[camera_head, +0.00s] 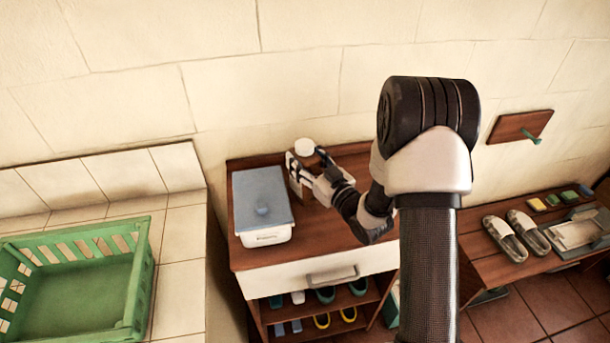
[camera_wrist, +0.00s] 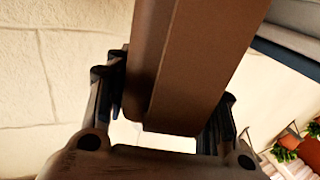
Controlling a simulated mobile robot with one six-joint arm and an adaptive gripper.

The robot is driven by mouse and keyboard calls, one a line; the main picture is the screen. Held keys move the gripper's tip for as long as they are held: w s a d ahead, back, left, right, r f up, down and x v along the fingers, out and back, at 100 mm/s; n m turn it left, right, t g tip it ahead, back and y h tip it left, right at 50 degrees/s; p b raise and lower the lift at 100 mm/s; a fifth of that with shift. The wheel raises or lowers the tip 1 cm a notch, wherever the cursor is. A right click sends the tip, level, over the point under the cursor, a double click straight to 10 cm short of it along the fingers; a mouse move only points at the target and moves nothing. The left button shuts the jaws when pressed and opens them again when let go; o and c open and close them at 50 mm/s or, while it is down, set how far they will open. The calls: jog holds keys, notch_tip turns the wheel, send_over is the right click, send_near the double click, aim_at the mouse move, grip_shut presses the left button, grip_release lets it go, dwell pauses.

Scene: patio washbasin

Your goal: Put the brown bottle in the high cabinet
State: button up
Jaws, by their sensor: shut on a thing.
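The brown bottle shows its white cap (camera_head: 304,146) in the head view; most of its body is hidden by my gripper (camera_head: 306,174). In the wrist view the brown bottle (camera_wrist: 205,62) stretches up between the fingers of my gripper (camera_wrist: 168,105), which is shut on it. The bottle is over the back of a wooden cabinet (camera_head: 250,258) with a white drawer front. I cannot tell whether its base touches the top. No other cabinet clearly shows, so I cannot tell which one is the high cabinet.
A white box with a blue-grey lid (camera_head: 262,200) stands just left of my gripper. Shoes fill the shelves below the drawer (camera_head: 318,277). A green crate (camera_head: 140,285) sits on the tiled counter at left. A low bench (camera_head: 478,262) with slippers (camera_head: 505,238) is at right.

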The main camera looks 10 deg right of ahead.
grip_shut()
dwell(0.3)
jog(key=shift+r, duration=0.1)
